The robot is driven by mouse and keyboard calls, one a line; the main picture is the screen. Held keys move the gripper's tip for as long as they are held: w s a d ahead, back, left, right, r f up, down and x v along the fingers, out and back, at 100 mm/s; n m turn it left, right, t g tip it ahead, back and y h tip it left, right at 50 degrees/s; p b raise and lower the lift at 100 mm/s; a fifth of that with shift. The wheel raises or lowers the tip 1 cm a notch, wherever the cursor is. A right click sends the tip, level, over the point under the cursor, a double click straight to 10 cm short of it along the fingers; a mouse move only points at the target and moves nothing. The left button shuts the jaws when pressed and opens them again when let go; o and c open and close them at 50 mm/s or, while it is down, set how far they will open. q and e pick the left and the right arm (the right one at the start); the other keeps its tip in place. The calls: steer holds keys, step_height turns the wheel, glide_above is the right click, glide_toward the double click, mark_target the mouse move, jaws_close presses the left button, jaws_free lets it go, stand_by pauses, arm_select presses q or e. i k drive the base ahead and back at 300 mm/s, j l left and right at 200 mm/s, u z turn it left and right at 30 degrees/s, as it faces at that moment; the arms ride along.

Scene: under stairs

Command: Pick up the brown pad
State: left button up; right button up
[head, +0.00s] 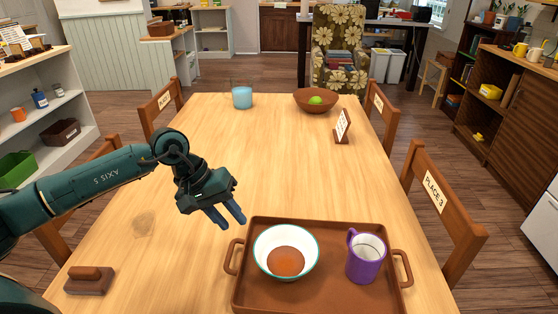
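A brown pad-like block (90,280) with a lighter raised piece on top lies on the wooden table at the lower left. My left gripper (232,222) is above the table near the middle, to the right of and farther back than the block. Its two dark blue fingers are apart with nothing between them, and they point down and to the right toward the tray. My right gripper is not in view.
A brown tray (320,298) at the front holds a white bowl (305,241) with a round brown area inside and a purple mug (364,262). Farther back are a blue cup (242,98), a brown bowl (307,106) with a green ball, and a standing card (342,126). Chairs line the table.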

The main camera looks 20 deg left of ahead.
mark_target(82, 280)
steer(key=k, duration=1)
